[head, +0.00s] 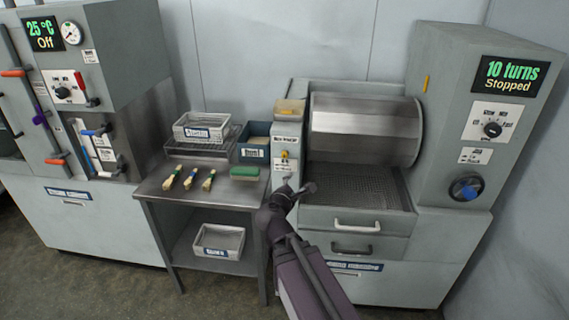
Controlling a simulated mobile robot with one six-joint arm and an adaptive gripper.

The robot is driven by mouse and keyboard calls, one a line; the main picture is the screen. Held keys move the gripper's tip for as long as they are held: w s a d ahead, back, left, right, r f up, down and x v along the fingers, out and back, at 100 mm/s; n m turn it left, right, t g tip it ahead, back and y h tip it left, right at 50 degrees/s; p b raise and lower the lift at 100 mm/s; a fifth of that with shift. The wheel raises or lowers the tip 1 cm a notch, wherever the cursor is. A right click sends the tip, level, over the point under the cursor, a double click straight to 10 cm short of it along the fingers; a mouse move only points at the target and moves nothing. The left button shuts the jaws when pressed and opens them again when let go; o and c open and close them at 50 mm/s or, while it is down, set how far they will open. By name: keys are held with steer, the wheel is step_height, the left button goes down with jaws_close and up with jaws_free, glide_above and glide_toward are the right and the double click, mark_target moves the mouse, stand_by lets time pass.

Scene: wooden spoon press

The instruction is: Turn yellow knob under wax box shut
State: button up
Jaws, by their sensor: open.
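The small yellow knob (285,155) sits on the front of a narrow grey housing, just below a white label. Above the label, a box with a tan top (290,106) sits on the housing; it appears to be the wax box. My gripper (299,184) is open in front of the housing, a little below the knob in the picture and apart from it as far as I can see. Nothing shows between its fingers. The knob is too small to tell its exact turn position.
A drum machine (364,130) with a drawer handle (357,227) stands right of the housing. A display (511,78) reads "10 turns Stopped".

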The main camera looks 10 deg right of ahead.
mark_target(284, 157)
steer(key=a+n+t, duration=0.1)
steer(key=n, duration=0.1)
steer(key=w+a+r+n+t+y+b, duration=0.1)
steer(key=a+n, duration=0.1)
steer(key=a+n+t+y, duration=0.1)
steer(key=a+n, duration=0.1)
steer(key=shift+w+r+n, duration=0.2)
steer(key=shift+r+n, duration=0.05)
steer(key=shift+n, duration=0.15)
steer(key=shift+w, duration=0.15)
steer(key=x, duration=1.3)
steer(key=shift+w+d+r, duration=0.1)
steer(key=shift+w+r, duration=0.05)
steer(key=shift+w, duration=0.05)
jaws_close()
